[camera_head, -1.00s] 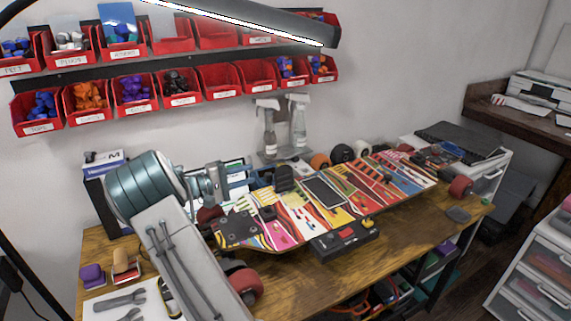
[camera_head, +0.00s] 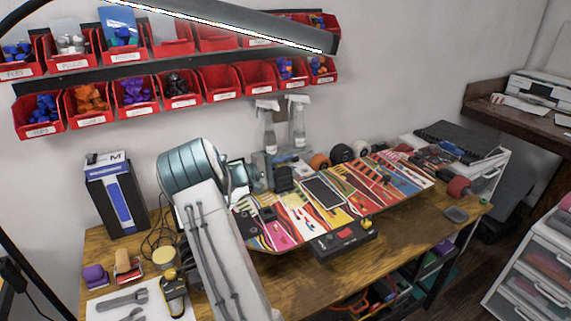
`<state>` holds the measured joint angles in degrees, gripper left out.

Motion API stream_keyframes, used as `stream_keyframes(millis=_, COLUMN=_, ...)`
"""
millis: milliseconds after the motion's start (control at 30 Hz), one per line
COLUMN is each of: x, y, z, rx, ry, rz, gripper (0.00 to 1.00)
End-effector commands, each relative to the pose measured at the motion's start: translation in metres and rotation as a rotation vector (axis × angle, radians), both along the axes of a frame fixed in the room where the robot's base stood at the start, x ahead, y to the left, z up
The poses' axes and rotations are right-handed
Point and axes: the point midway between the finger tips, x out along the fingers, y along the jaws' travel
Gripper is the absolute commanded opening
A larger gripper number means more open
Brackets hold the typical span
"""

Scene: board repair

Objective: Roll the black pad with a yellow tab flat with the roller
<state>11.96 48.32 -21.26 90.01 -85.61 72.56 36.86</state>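A dark rectangular pad (camera_head: 322,191) lies on the colourful board (camera_head: 290,228); I cannot make out a yellow tab on it. A small black upright object (camera_head: 284,178) stands at the board's back edge, just left of the pad. I cannot pick out the roller for certain. My arm rises from the bottom and bends at the teal joint. My gripper (camera_head: 243,174) is small and partly hidden beyond that joint, left of the pad. Its fingers and anything in them are not clear. My arm covers the board's left end.
A black box with red parts and a yellow knob (camera_head: 344,239) sits at the board's front edge. Spray bottles (camera_head: 298,122) and wheels (camera_head: 342,153) stand behind. Wrenches (camera_head: 122,301) and a purple block (camera_head: 95,275) lie left. A lamp (camera_head: 230,22) hangs overhead.

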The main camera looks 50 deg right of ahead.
Motion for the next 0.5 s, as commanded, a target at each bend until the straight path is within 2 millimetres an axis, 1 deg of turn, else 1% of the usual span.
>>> stream_keyframes(millis=200, x=-0.0001, y=-0.0005, z=-0.0002, rx=0.000, ry=0.000, rz=0.000, gripper=0.28)
stream_keyframes(millis=233, x=-0.0001, y=-0.0005, z=-0.0002, rx=0.000, ry=0.000, rz=0.000, gripper=0.25)
stream_keyframes(millis=267, x=-0.0001, y=-0.0005, z=-0.0002, rx=0.000, ry=0.000, rz=0.000, gripper=0.17)
stream_keyframes(millis=300, x=-0.0002, y=-0.0005, z=-0.0001, rx=0.000, ry=0.000, rz=0.000, gripper=0.06)
stream_keyframes(millis=333, x=-0.0002, y=-0.0005, z=-0.0001, rx=0.000, ry=0.000, rz=0.000, gripper=0.00)
stream_keyframes(millis=500, x=-0.0003, y=-0.0004, z=-0.0002, rx=0.000, ry=0.000, rz=0.000, gripper=0.00)
